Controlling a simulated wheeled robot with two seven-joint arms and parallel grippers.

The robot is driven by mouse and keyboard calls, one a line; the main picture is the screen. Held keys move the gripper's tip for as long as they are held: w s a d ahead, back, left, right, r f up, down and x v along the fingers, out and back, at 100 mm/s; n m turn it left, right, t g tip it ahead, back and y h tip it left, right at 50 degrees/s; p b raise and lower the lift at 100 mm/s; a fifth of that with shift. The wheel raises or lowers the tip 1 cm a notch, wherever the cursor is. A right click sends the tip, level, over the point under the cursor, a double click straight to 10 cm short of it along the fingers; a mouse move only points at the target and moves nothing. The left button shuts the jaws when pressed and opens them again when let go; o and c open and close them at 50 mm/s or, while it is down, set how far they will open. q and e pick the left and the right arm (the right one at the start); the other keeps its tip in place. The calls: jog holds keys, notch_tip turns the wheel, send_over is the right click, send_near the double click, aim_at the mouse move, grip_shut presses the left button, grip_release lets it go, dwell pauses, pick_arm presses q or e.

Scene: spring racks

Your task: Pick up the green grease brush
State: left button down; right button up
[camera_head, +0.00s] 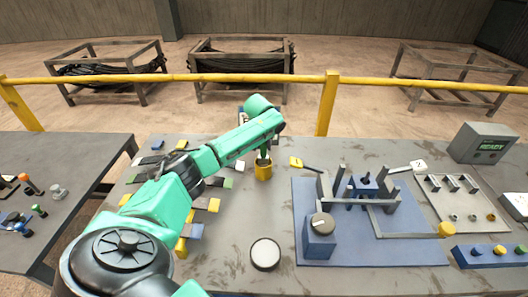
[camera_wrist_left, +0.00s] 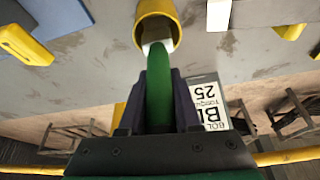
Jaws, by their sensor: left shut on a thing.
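The green grease brush (camera_wrist_left: 160,85) is clasped by its handle between the two dark fingers of my left gripper (camera_wrist_left: 158,100) in the left wrist view. Its pale lower end reaches into the mouth of a yellow cup (camera_wrist_left: 157,22). In the head view my left gripper (camera_head: 265,147) points down just above the same yellow cup (camera_head: 263,171), and the brush is mostly hidden there. I cannot tell whether the brush touches the cup. My right gripper is not in view.
A blue fixture board (camera_head: 375,250) with posts and a knob box (camera_head: 319,238) stands right of the cup. A round white-topped thing (camera_head: 265,254) lies in front. Several colored blocks lie left, under my arm. A yellow rail (camera_head: 290,78) runs behind the table.

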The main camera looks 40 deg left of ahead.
pick_arm(q)
notch_tip(320, 180, up, 17)
jog(key=b, duration=0.3)
jog(key=shift+r, duration=0.3)
